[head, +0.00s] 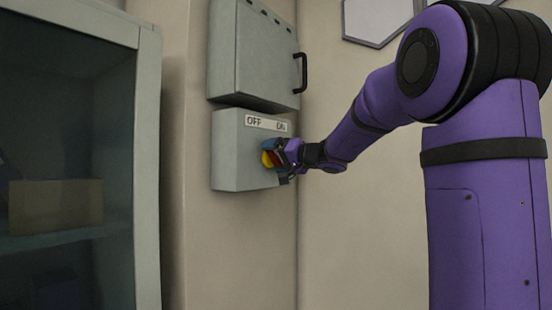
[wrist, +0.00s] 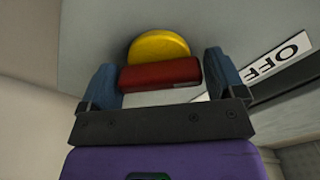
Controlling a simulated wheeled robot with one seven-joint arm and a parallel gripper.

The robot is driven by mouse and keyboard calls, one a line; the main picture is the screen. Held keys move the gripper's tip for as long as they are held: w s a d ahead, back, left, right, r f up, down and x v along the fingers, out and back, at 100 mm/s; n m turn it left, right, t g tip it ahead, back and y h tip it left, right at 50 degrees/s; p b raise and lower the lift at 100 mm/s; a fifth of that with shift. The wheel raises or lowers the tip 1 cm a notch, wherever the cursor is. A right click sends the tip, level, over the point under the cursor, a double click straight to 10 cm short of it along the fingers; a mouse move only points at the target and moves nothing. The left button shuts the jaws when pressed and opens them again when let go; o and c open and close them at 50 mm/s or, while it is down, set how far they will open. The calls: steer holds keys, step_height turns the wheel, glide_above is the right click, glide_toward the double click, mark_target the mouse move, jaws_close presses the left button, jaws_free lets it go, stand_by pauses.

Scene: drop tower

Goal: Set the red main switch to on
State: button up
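The main switch is a red handle (head: 275,158) on a round yellow base (head: 266,158), on the front of a grey box (head: 238,150) below an OFF/ON label (head: 266,123). My gripper (head: 288,157) is at the switch from the right and partly hides it in the head view. In the wrist view the red handle (wrist: 160,74) lies across the gap between the two blue fingers of my gripper (wrist: 160,75), with the yellow base (wrist: 158,47) behind it. The fingers stand wide apart at the handle's two ends. I cannot tell whether they touch it. The handle's setting is unclear.
A grey cabinet door with a black handle (head: 301,73) is just above the switch box. A glass-fronted cabinet (head: 148,170) with a cardboard box (head: 55,207) inside stands at the left. Bare wall (head: 350,240) lies right of and below the switch box.

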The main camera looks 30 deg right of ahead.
steer(key=c, duration=0.6)
steer(key=shift+m, duration=0.3)
steer(key=m, duration=0.4)
steer(key=shift+f, duration=0.1)
steer(key=m, duration=0.4)
steer(key=shift+f+m, duration=0.1)
steer(key=shift+m, duration=0.3)
steer(key=m, duration=0.4)
steer(key=shift+f+m, duration=0.1)
steer(key=shift+m, duration=0.2)
steer(key=shift+f+m, duration=0.1)
steer(key=shift+m, duration=1.8)
